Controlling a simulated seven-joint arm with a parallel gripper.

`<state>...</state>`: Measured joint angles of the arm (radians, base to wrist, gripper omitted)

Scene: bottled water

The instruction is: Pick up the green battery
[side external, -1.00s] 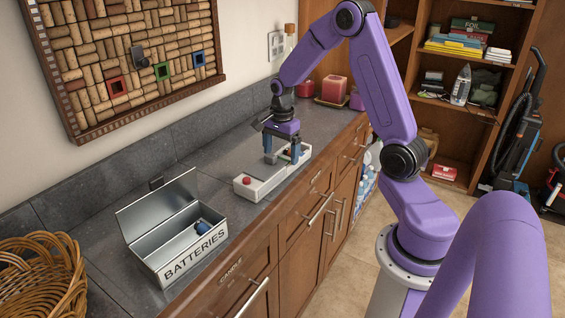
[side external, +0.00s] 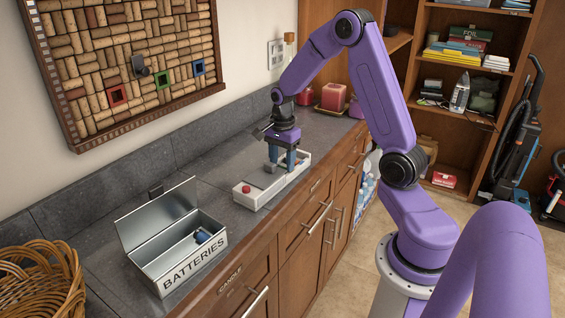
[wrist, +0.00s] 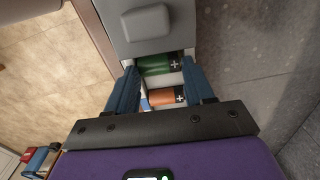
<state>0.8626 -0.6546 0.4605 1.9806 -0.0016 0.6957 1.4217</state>
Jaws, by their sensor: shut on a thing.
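The green battery (wrist: 157,65) lies crosswise between my fingertips in the wrist view, its black end with a plus sign to the right. My gripper (wrist: 158,78) is shut on it. In the side view my gripper (side external: 281,166) points down into the white holder (side external: 251,199), and its fingers hide the green battery there. An orange battery (wrist: 162,97) lies beside the green one, nearer the palm in the wrist view.
An open metal box marked BATTERIES (side external: 185,268) stands left of the holder, with a dark blue battery (side external: 202,236) inside. A wicker basket (side external: 40,285) is at the far left. The counter's front edge runs close to the holder. Red candles (side external: 333,97) stand farther back.

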